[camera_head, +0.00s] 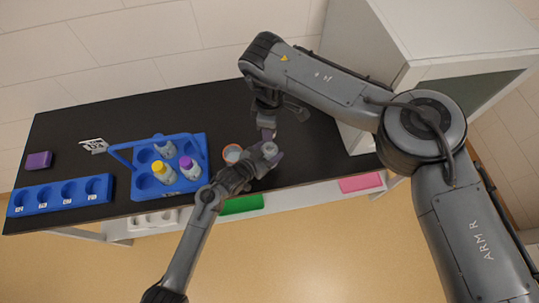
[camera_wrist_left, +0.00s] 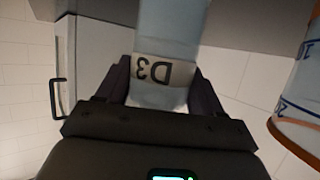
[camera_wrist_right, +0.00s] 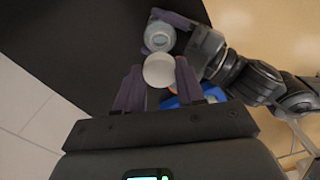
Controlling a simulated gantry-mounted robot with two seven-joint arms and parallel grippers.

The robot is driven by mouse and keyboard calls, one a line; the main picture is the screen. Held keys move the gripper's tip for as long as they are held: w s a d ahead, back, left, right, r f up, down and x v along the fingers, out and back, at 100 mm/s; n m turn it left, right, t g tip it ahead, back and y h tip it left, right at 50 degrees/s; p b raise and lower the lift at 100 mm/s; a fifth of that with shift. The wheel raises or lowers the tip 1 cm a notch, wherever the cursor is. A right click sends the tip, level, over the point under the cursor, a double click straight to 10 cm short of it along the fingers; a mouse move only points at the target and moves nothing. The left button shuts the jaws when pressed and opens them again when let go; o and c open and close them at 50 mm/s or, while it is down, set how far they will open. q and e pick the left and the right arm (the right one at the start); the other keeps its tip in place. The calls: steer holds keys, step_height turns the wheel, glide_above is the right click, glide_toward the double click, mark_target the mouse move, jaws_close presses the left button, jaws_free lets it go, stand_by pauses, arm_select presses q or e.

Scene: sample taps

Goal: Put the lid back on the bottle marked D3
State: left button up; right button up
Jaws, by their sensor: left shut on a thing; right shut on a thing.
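The bottle marked D3 (camera_wrist_left: 165,75) is in my left gripper (camera_wrist_left: 160,85), its label upside down in the left wrist view. In the head view the bottle (camera_head: 269,150) is seen from above over the table's front part. In the right wrist view its round top (camera_wrist_right: 160,38) shows no lid. My right gripper (camera_wrist_right: 157,86) is shut on a white round lid (camera_wrist_right: 159,71). The lid looks close to the bottle but apart from it; the exact gap cannot be told. In the head view my right gripper (camera_head: 268,132) is just behind the bottle, and the lid is not clearly visible.
An orange-rimmed beaker (camera_head: 232,154) stands left of my left gripper. A blue carrier (camera_head: 200,150) holds several bottles, with yellow and purple lids showing. A blue slotted rack (camera_head: 60,196) and a purple block (camera_head: 38,160) are farther left. A white cabinet (camera_head: 385,45) stands at right.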

arm_select(q)
steer(key=c, duration=0.3)
arm_select(e)
glide_above(270, 145)
steer(key=shift+f, duration=2.45)
steer(key=shift+a+f, duration=0.1)
steer(key=shift+f, duration=0.05)
steer(key=shift+f, duration=0.75)
steer(key=shift+f, duration=0.55)
